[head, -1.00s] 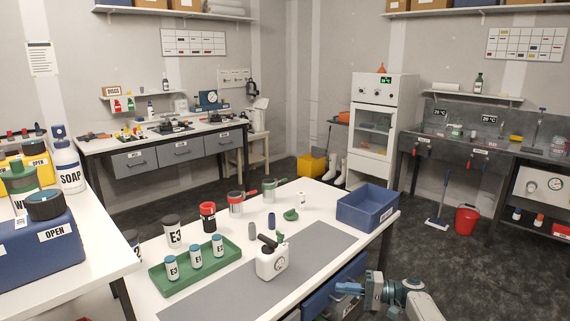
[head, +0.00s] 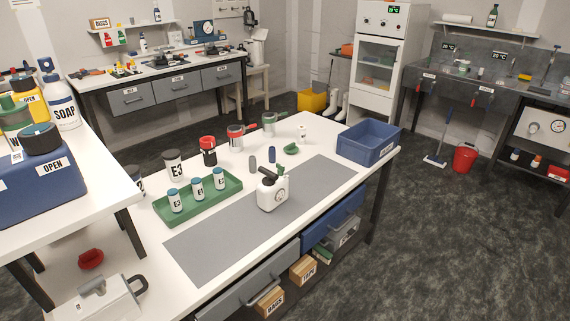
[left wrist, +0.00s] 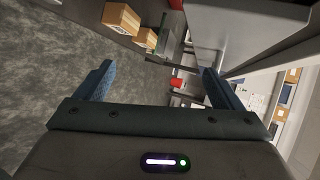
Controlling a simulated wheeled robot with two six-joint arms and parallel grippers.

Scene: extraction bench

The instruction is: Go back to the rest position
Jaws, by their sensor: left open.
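My left gripper (left wrist: 157,72) shows in the left wrist view, its two blue fingers wide apart with nothing between them. Beyond the fingers are cardboard boxes (left wrist: 121,18) and a grey panel; I cannot tell the exact distance. Neither gripper shows in the head view. My right gripper is out of view.

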